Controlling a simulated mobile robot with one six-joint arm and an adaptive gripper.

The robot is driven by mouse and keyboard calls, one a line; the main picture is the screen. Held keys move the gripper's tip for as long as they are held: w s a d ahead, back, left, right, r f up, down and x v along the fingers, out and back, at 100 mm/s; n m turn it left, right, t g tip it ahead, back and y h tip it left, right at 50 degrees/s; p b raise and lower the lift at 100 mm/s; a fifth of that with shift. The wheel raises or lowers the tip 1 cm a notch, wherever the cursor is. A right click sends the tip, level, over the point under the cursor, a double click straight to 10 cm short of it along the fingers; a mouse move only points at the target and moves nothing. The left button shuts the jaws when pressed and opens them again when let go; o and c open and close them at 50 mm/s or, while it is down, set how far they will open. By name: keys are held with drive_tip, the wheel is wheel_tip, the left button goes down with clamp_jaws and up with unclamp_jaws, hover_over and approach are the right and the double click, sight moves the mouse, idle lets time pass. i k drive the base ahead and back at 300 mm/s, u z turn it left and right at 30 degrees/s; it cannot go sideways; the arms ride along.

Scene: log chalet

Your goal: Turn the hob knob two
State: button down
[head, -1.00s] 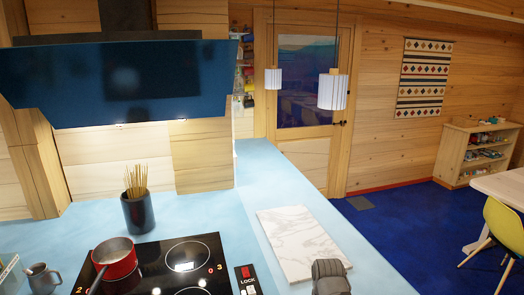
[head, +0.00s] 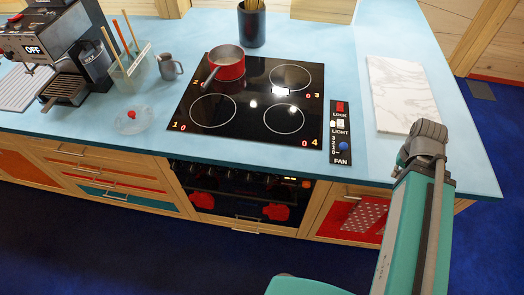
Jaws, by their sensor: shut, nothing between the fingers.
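The black glass hob (head: 250,107) is set in the light blue worktop, with red numbers at its corners. The number two is at the back left, beside a red saucepan (head: 226,70) standing on that burner. A red 0 shows beside numbers one, three and four. Below the worktop is the dark oven front (head: 240,192). Small dim shapes along its upper strip may be the hob knobs; I cannot tell which is knob two. My arm rises at the right, its grey joint over the counter edge. My gripper is not visible.
A control strip (head: 340,132) marked LOCK, LIGHT and FAN lies right of the hob. A marble board (head: 402,95) is farther right. A dark utensil pot (head: 251,24) stands behind, and a coffee machine (head: 65,55) at the left. The blue floor before the oven looks clear.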

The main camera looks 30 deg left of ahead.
sight(192, 169)
drive_tip(key=u, duration=0.3)
drive_tip(key=k, duration=0.8)
drive_tip(key=u, duration=0.7)
drive_tip(key=i, duration=0.5)
drive_tip(key=u, duration=0.1)
